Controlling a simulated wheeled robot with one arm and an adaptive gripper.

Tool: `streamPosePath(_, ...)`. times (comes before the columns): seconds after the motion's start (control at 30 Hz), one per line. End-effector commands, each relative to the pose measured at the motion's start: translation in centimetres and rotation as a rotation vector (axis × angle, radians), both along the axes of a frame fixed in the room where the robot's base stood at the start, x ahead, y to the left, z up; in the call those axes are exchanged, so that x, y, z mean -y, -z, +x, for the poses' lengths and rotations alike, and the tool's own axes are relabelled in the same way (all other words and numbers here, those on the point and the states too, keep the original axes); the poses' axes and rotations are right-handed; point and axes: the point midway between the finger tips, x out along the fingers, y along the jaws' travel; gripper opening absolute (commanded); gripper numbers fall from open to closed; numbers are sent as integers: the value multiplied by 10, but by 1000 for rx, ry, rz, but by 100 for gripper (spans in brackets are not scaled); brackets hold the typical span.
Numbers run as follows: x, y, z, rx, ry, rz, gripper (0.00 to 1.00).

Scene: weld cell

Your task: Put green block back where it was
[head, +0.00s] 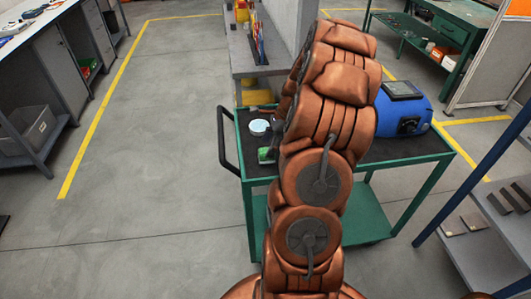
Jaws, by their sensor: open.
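A small green block (266,155) lies on the dark top of the green cart (254,169), near its left front edge and just left of my copper arm. Its right side may be partly covered by the arm. My arm rises through the middle of the head view and leans over the cart. My gripper is hidden behind the arm links, so I cannot see its fingers or how far they are from the block.
A round white-and-blue item (259,127) sits behind the block. The cart's black handle (222,145) juts out left. A grey bench (243,62) is behind. The floor at left is clear.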

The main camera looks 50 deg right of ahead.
Motion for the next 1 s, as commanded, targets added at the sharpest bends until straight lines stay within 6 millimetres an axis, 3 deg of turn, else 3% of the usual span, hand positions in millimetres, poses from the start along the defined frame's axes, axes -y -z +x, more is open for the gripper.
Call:
streamPosePath(0.2, 15, -39, -10, 3, 2, -4, 66)
streamPosePath(0.4, 22, -64, -17, 1, 2, -1, 66)
streamPosePath(0.73, 21, -77, -19, -1, -12, 1, 66)
streamPosePath(0.87, -6, -84, -14, 5, -112, -15, 66)
streamPosePath(1.0, -64, -100, -8, 21, -338, -57, 66)
